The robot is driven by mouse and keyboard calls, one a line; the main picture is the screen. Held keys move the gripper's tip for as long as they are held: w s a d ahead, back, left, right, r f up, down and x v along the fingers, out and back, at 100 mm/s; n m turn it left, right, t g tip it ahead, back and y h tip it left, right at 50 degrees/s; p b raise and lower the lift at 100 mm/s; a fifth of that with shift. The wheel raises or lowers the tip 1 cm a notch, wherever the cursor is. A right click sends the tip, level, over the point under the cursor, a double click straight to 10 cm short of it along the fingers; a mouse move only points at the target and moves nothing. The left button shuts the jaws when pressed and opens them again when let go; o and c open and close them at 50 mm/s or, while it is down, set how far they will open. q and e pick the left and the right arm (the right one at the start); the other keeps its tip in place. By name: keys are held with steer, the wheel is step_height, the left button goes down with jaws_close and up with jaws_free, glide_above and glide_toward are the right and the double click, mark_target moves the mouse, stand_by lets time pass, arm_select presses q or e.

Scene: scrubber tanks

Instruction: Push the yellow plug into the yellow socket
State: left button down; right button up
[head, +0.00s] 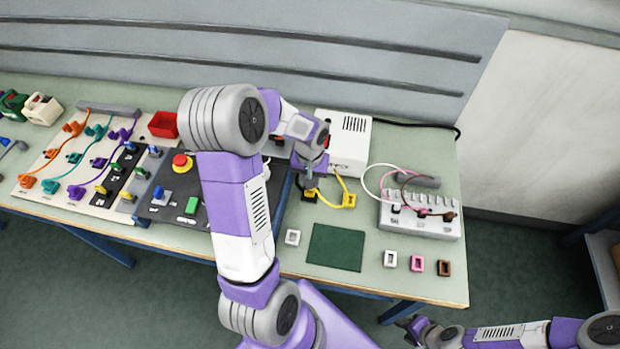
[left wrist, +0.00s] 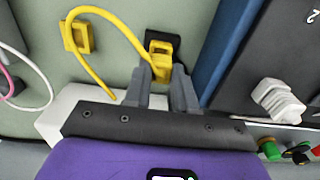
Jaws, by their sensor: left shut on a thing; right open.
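My left gripper (head: 312,182) is shut on the yellow plug (left wrist: 162,66), which shows between its two fingertips in the left wrist view (left wrist: 161,80). A yellow cable (left wrist: 115,22) loops away from the plug. A black base (left wrist: 152,40) lies beneath or just behind the plug, and it also shows in the head view (head: 309,197). I cannot tell how deep the plug sits or whether it touches the base. A separate yellow slotted block (left wrist: 82,37) lies on the table beside it; I cannot tell which part is the yellow socket. My right gripper (head: 408,326) is open and empty, off the table's front edge.
A white box (head: 346,150) stands behind the left gripper. A white socket strip (head: 420,217) with pink and brown cables is to the right. A dark green mat (head: 335,247) and small white, pink and brown blocks lie in front. Panels with switches stand left.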

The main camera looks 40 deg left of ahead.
arm_select(q)
steer(key=shift+f, duration=0.2)
stand_by(0.3)
steer(key=shift+f+b, duration=0.8)
steer(key=shift+b, duration=0.05)
steer(key=shift+c, duration=1.8)
jaws_free()
steer(key=shift+r, duration=0.15)
step_height(320, 180, up, 8)
steer(key=p, duration=0.6)
steer(key=shift+r+p, duration=0.2)
steer(key=shift+p, duration=0.1)
steer(key=shift+f, duration=0.1)
